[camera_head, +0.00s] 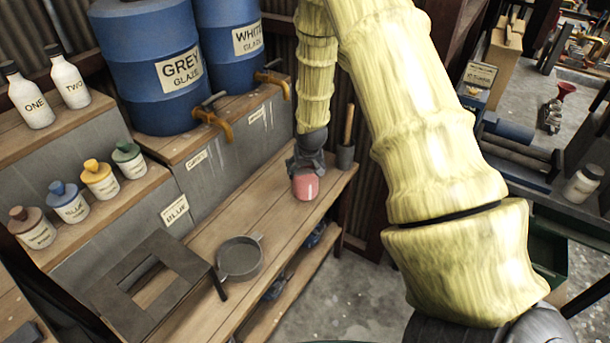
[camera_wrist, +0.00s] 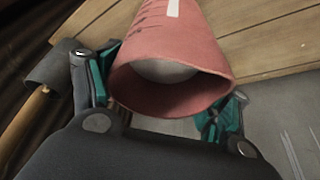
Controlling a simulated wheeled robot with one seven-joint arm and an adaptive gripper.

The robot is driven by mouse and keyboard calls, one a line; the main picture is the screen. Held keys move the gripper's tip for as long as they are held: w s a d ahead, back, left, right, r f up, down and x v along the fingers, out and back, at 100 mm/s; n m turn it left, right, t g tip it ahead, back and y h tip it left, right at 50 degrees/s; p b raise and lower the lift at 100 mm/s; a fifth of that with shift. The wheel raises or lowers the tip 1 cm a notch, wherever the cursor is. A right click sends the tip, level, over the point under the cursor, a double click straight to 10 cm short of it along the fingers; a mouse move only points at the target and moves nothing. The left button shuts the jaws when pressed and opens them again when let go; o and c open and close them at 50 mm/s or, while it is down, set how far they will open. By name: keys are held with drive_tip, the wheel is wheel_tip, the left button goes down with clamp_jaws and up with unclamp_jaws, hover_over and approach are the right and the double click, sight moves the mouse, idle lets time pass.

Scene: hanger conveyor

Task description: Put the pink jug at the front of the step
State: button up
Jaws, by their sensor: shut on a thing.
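The pink jug (camera_head: 305,187) is under my gripper (camera_head: 306,166) at the far right end of a wooden plank ledge (camera_head: 210,225). In the wrist view the jug (camera_wrist: 180,48) sits between the two teal-lined fingers of my gripper (camera_wrist: 158,98), which is shut on it. Its open mouth faces the wrist camera, and something pale shows inside. I cannot tell whether its base touches the planks. Nothing in the frames is clearly marked as the step.
A grey pan (camera_head: 240,262) and a dark square frame (camera_head: 150,285) lie on the ledge to the left. Blue drums (camera_head: 150,70) and small bottles stand behind. The planks between pan and jug are clear.

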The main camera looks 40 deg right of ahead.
drive_tip(key=shift+f+p, duration=0.7)
drive_tip(key=shift+f, duration=1.05)
drive_tip(key=shift+w+f, duration=0.1)
drive_tip(key=o, duration=2.1)
